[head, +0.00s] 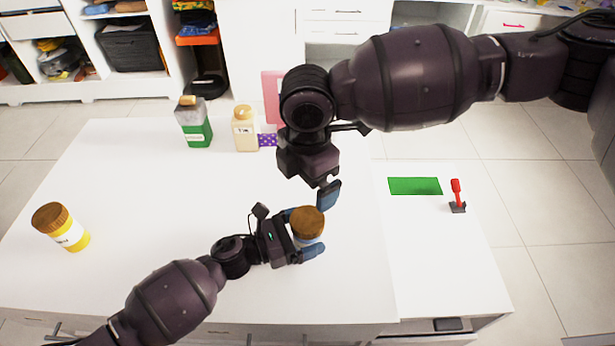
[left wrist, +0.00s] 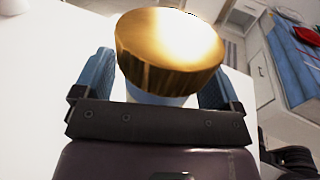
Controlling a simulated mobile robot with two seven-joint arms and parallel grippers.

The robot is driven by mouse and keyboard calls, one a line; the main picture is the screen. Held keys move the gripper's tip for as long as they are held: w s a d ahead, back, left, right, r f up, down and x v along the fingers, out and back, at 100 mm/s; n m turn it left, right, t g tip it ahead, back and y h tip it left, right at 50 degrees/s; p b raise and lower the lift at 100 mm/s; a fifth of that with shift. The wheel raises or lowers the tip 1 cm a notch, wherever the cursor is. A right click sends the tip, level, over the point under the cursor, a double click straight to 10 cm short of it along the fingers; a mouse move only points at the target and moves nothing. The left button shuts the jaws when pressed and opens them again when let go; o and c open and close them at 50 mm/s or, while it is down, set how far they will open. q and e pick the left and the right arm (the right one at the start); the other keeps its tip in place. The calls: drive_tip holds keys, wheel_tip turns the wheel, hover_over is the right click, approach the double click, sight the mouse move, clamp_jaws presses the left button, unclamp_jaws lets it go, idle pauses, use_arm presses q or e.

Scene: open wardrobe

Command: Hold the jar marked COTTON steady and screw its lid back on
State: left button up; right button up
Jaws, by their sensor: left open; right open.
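A small pale jar (head: 307,240) with a brown-gold lid (head: 307,221) on top stands upright near the front of the white table. Its label is hidden, so I cannot read COTTON. My left gripper (head: 303,233) is open, with its blue fingers on either side of the jar below the lid. In the left wrist view the lid (left wrist: 170,48) covers most of the jar (left wrist: 160,98) and looks slightly tilted; I cannot tell how tightly it sits. My right gripper (head: 327,191) is open and empty, just above and beyond the lid, with one blue finger clearly visible.
A yellow jar (head: 72,237) with a brown lid stands at the left. A green container (head: 196,134) and a cream jar (head: 246,135) stand at the back. A green mat (head: 414,186) and a red-handled lever (head: 456,192) are at the right. The table's left middle is clear.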

use_arm(q)
drive_tip(key=b+v, duration=0.1)
drive_tip(key=v, duration=0.9)
drive_tip(key=shift+s+a, duration=0.1)
drive_tip(key=shift+a, duration=0.3)
